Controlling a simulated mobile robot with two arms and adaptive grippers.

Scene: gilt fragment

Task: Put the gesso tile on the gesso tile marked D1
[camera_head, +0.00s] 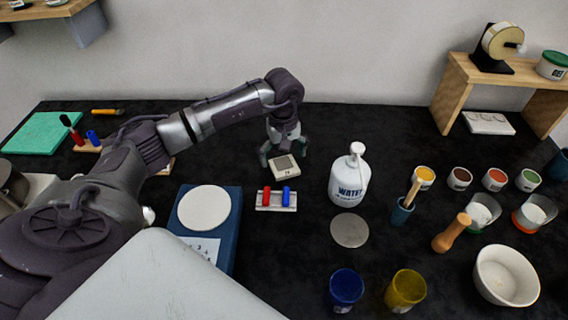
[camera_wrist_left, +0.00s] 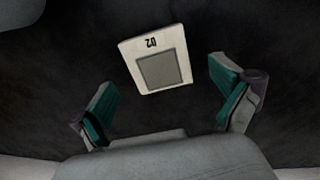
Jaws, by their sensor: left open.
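A pale square tile (camera_head: 285,166) with a grey square in its face lies on the black table, just in front of my left gripper (camera_head: 284,152). In the left wrist view the same tile (camera_wrist_left: 150,48) shows a dark mark that looks like an upside-down D2. My left gripper (camera_wrist_left: 162,78) is open there, with green-padded fingers apart and the tile ahead of the gap, apparently touching neither finger. I cannot make out a tile marked D1 in either view. My right gripper is not in view.
A small rack with a red and a blue piece (camera_head: 276,199) stands in front of the tile. A white water bottle (camera_head: 349,178) is to its right, and a blue board with a white disc (camera_head: 204,208) to its left. Cups and a bowl (camera_head: 507,277) crowd the right side.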

